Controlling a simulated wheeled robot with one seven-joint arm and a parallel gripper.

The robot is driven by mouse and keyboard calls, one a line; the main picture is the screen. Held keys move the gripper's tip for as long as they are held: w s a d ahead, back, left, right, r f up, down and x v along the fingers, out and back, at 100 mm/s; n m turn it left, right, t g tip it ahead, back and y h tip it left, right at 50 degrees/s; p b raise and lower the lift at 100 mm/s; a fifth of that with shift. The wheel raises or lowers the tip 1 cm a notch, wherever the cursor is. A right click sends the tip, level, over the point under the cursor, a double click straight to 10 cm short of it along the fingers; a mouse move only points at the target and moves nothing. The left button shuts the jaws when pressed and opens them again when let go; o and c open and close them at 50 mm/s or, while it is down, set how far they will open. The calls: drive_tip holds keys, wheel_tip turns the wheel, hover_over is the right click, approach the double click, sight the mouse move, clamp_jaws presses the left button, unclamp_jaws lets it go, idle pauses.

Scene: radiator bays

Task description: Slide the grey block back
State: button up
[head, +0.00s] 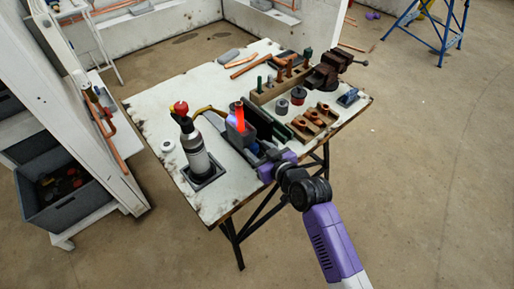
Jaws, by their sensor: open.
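A grey block (238,136) stands near the front middle of the worktable, to the right of the gas bottle. A bright orange-red upright piece (239,113) shows at its top. My gripper (257,156) is at the table's front edge, just in front of the block and low beside it. Its jaws are open, but they are small and dark here. I cannot tell whether they touch the block. The lower part of the block is partly hidden by my gripper.
A gas bottle (194,150) with a red knob stands left of the block, its hose running toward it. A dark green tray (262,120) lies close on the right, then a wooden fitting rack (314,121) and a vise (326,74). The table's left back (165,97) is clear.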

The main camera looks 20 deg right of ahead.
drive_tip(key=shift+w+a+f, duration=0.1)
drive_tip(key=shift+w+f, duration=0.1)
drive_tip(key=shift+w, duration=0.3)
clamp_jaws()
idle(1.2)
